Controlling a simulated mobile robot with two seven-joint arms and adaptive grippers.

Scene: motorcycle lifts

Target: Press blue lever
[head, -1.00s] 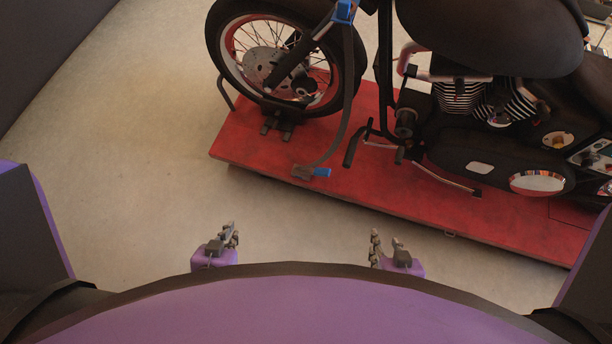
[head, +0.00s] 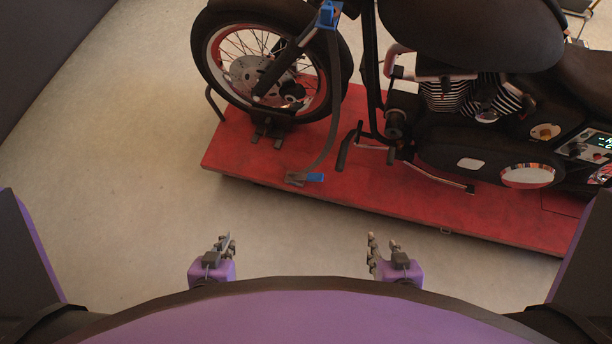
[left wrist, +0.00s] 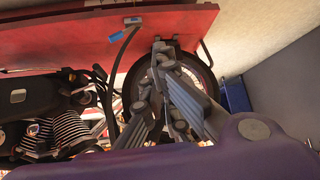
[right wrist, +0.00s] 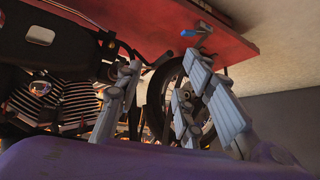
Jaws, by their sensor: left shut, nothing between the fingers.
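A small blue lever-like piece (head: 315,177) sits at the foot of a dark strap on the red lift platform (head: 270,165), near its front edge. It also shows in the left wrist view (left wrist: 116,36) and, small, in the right wrist view (right wrist: 188,33). A second blue piece (head: 328,14) sits higher on the strap, by the motorcycle's fork. My left gripper (head: 226,242) is shut and empty, apart from the platform on its near side. My right gripper (head: 374,246) is open and empty, also short of the platform. Neither touches a blue piece.
A black motorcycle (head: 470,40) stands on the platform, its front wheel (head: 268,68) in a chock (head: 268,128). A foot peg and pedals stick out right of the low blue piece. Bare floor (head: 110,180) lies left and in front of the platform. A dark wall (head: 40,40) stands at upper left.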

